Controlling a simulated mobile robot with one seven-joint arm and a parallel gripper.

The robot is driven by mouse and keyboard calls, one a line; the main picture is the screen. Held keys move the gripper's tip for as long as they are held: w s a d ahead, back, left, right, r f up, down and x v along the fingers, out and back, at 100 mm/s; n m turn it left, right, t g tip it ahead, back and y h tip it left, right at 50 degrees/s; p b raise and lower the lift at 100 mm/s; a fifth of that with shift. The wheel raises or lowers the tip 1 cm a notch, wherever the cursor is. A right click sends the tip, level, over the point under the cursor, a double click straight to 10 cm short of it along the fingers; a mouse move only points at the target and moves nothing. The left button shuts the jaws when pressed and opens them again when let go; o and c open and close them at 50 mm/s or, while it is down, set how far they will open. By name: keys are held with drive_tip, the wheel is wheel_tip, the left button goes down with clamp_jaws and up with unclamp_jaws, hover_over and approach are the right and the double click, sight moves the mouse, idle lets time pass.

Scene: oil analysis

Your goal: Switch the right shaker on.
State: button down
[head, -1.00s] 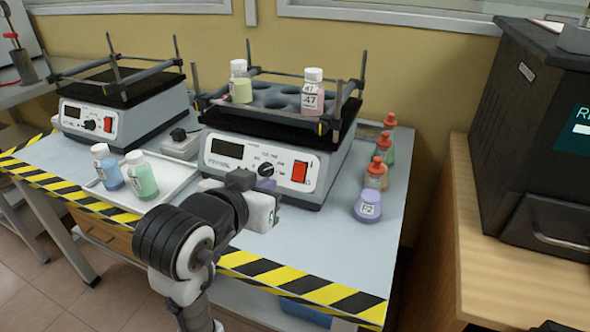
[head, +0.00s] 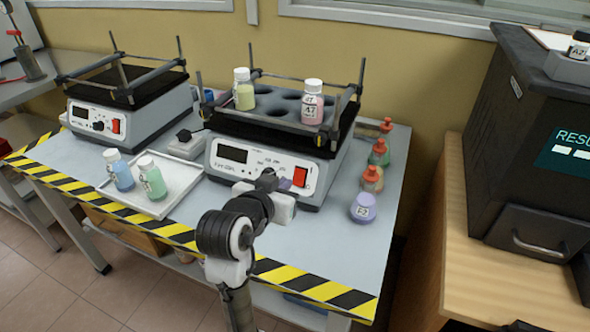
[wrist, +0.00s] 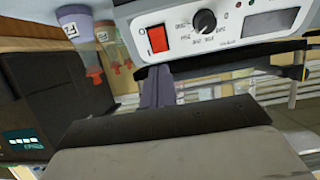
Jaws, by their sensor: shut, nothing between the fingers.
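The right shaker (head: 235,171) stands on the table with a dark display (head: 232,154), a knob and a red rocker switch (head: 299,176) on its white front panel. It holds a yellow-green bottle (head: 243,92) and a pink bottle (head: 312,103) on its black top. My gripper (head: 284,185) is shut and empty, just in front of the panel, a little left of and below the switch. In the wrist view, which looks upside down, the purple-grey fingertips (wrist: 155,84) point toward the red switch (wrist: 158,38), with a small apparent gap. Contact is not visible.
The left shaker (head: 87,122) stands further left. A white tray (head: 183,187) holds blue and green bottles. Several flasks, including a purple one (head: 363,208), line the table's right side. A dark machine (head: 530,130) stands on a wooden bench at right.

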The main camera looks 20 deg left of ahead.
sight(300, 171)
drive_tip(key=x, duration=0.7)
drive_tip(key=shift+w+p, duration=0.15)
drive_tip(key=shift+p, duration=0.15)
